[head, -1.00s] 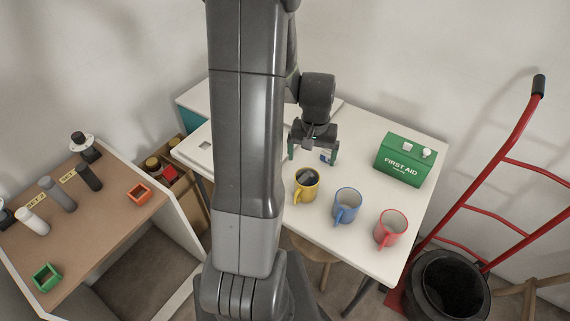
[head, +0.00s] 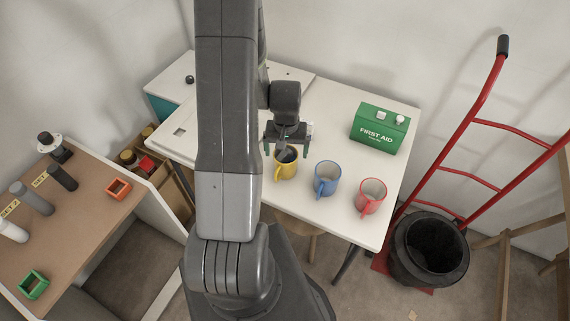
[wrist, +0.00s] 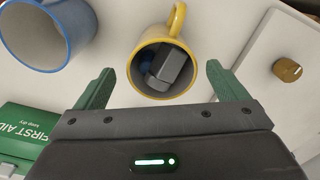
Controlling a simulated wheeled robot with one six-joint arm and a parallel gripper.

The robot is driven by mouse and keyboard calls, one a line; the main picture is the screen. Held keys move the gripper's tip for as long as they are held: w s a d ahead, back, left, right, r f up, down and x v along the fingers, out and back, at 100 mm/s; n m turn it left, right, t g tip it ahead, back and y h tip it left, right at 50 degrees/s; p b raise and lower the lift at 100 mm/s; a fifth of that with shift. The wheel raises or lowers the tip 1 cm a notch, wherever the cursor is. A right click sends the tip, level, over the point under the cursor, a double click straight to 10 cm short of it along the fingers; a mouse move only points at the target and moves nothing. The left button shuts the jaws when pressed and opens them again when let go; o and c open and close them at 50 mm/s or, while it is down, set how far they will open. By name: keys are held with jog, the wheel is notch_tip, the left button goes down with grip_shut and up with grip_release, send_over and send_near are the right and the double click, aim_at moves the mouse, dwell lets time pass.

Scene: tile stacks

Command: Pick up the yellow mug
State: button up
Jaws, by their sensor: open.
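The yellow mug (head: 287,170) stands upright on the white table (head: 345,222), left of a blue mug (head: 326,179) and a red mug (head: 370,196). In the wrist view the yellow mug (wrist: 164,66) lies ahead of and between my finger tips, with its handle pointing away at the top. Dark grey objects and something blue sit inside it. My gripper (head: 285,150) is open and empty, just behind and above the mug's rim in the head view. Its green fingers also show in the wrist view (wrist: 160,85). I cannot tell the exact height gap.
A green first aid box (head: 379,128) stands at the table's back right. The blue mug (wrist: 47,33) is close to the left finger in the wrist view. A pale panel with a brass knob (wrist: 286,69) lies to the right. A red hand truck (head: 480,130) and black bin (head: 428,250) stand beyond the table.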

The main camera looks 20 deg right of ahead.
aim_at(286, 154)
jog(key=shift+f+p, duration=0.5)
jog(key=shift+f, duration=1.85)
jog(key=c, duration=1.2)
jog(key=shift+r, duration=0.1)
